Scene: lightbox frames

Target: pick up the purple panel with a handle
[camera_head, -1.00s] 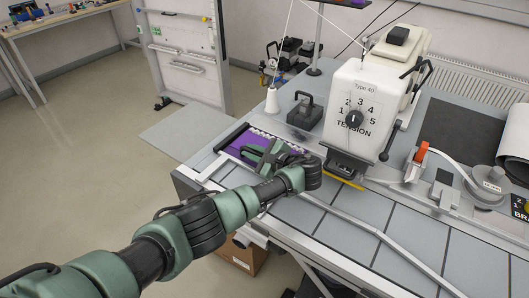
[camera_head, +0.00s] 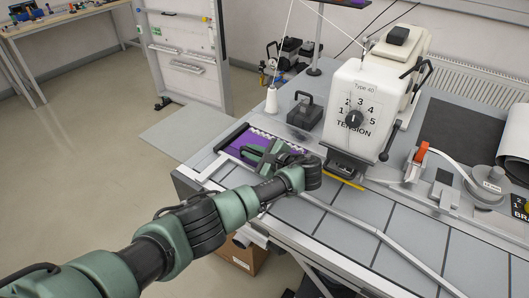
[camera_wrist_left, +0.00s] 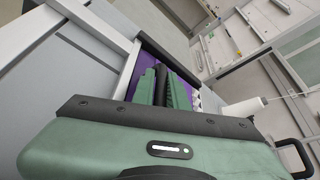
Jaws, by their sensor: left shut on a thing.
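The purple panel (camera_head: 239,142) lies in a framed recess at the left edge of the grey machine table. It also shows in the wrist view as a purple strip (camera_wrist_left: 126,78) beside the fingers. My left gripper (camera_head: 258,153) is over the panel, its green fingers low against it. In the wrist view the two fingers of my left gripper (camera_wrist_left: 164,78) are closed on a dark bar between them, which looks like the panel's handle. The gripper hides most of the handle and the middle of the panel. My right gripper is not in view.
A white tension unit (camera_head: 352,105) stands just right of the panel. A black handled block (camera_head: 305,112) and a white thread cone (camera_head: 272,101) stand behind it. A row of white pieces (camera_head: 262,133) runs along the panel's far edge.

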